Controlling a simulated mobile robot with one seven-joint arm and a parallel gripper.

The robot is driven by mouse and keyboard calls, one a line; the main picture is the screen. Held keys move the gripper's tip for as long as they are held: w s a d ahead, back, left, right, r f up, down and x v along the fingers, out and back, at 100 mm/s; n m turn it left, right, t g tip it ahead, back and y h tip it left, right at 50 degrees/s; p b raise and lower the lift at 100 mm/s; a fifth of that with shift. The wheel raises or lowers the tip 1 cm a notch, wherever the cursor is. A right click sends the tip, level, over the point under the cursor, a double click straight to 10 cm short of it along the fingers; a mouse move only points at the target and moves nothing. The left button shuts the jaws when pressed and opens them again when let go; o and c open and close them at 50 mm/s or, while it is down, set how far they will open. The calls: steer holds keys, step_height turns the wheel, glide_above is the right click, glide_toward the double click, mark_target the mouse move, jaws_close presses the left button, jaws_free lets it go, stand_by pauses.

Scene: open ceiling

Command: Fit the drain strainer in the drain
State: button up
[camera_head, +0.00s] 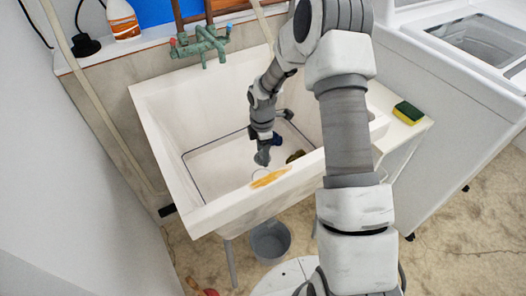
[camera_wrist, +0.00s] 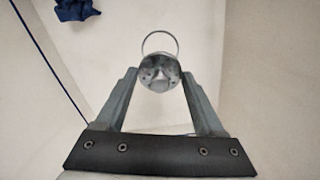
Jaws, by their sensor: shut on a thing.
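My gripper (camera_head: 262,158) reaches down into the white sink (camera_head: 160,112), low over its floor near the front wall. In the wrist view my gripper (camera_wrist: 160,78) is shut on the drain strainer (camera_wrist: 160,68), a small round grey metal piece between the fingertips. A thin ring (camera_wrist: 160,40), apparently the drain's rim, shows just beyond the strainer and is partly covered by it. The ring (camera_head: 256,172) also shows faintly below my gripper in the head view. I cannot tell whether the strainer touches the drain or hangs above it.
A dark blue cloth (camera_head: 277,139) and a dark olive item (camera_head: 295,156) lie in the sink. An orange item or mark (camera_head: 270,178) is on the front rim. A sponge (camera_head: 408,112) lies at the right. A grey bucket (camera_head: 270,241) stands below. Green taps (camera_head: 203,45) are at the back.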

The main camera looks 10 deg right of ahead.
steer(key=shift+f+b, duration=3.4)
steer(key=shift+f, duration=1.4)
steer(key=shift+f+b, duration=0.35)
steer(key=shift+f, duration=0.35)
steer(key=o, duration=1.3)
steer(key=shift+r, duration=0.1)
